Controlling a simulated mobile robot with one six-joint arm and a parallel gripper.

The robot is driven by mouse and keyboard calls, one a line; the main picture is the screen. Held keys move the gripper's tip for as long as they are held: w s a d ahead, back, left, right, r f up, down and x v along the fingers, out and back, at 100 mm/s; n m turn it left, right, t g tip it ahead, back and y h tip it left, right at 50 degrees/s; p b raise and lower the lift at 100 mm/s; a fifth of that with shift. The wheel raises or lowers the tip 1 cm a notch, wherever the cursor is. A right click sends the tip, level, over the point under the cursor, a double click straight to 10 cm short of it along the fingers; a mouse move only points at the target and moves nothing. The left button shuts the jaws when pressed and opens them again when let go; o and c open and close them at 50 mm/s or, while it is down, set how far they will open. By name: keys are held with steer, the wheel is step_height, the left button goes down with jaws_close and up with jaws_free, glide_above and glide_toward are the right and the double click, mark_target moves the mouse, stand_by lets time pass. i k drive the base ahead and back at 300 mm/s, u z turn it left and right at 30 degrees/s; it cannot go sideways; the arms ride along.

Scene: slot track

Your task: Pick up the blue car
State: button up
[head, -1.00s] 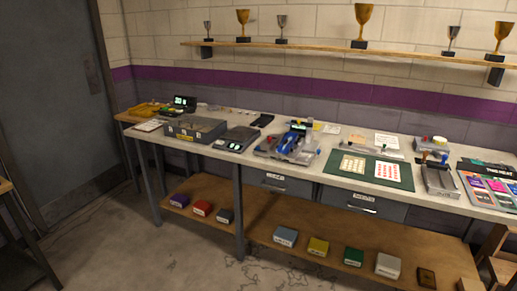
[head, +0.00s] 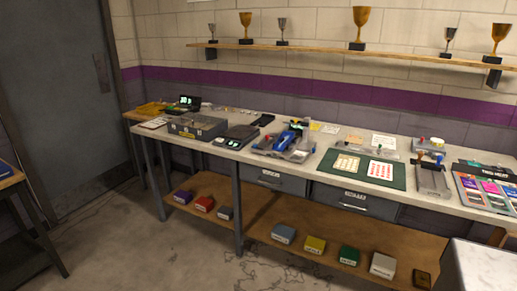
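The blue car (head: 287,137) sits on a grey stand (head: 268,149) near the middle of the long workbench, in the head view. It is low and long, with a dark blue body and some light parts. It is small in the picture, so I cannot tell how it rests on the stand. My gripper is not in view.
The workbench (head: 317,156) also holds a grey toolbox (head: 197,126), a black scale (head: 236,137), a green mat (head: 345,174) and colored cards (head: 487,188). Boxes lie on the lower shelf (head: 262,229). A pale-topped block (head: 485,268) stands at lower right. Floor in front is open.

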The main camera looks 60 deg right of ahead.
mark_target(285, 140)
steer(key=z, duration=0.05)
steer(key=i, duration=1)
steer(key=z, duration=1.15)
